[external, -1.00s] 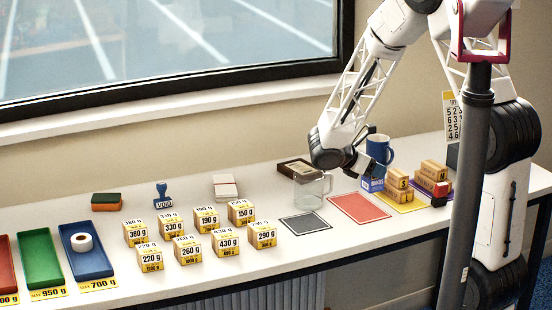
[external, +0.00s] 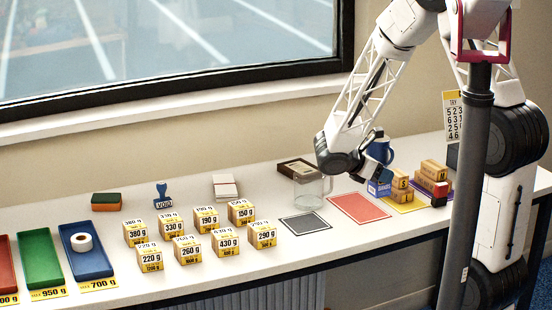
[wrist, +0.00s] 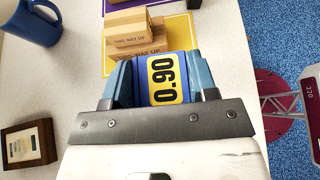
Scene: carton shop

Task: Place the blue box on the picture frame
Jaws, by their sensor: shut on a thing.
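My gripper (external: 380,172) is shut on the blue box (external: 379,188), over the right part of the table. In the wrist view, the gripper (wrist: 160,82) has one finger on each side of the box (wrist: 165,80), whose yellow label reads 0.90. I cannot tell whether the box touches the surface below. The picture frame (external: 293,165), dark with a light panel, lies at the back of the table, left of my gripper and partly behind a clear glass mug. It also shows at lower left in the wrist view (wrist: 28,145).
The glass mug (external: 311,188) stands just in front of the picture frame. A blue mug (wrist: 33,22) stands behind my gripper. Cardboard cartons (external: 401,184) stand on a yellow mat (external: 408,206) beside the held box. A red mat (external: 359,208) and a dark mat (external: 305,224) are empty.

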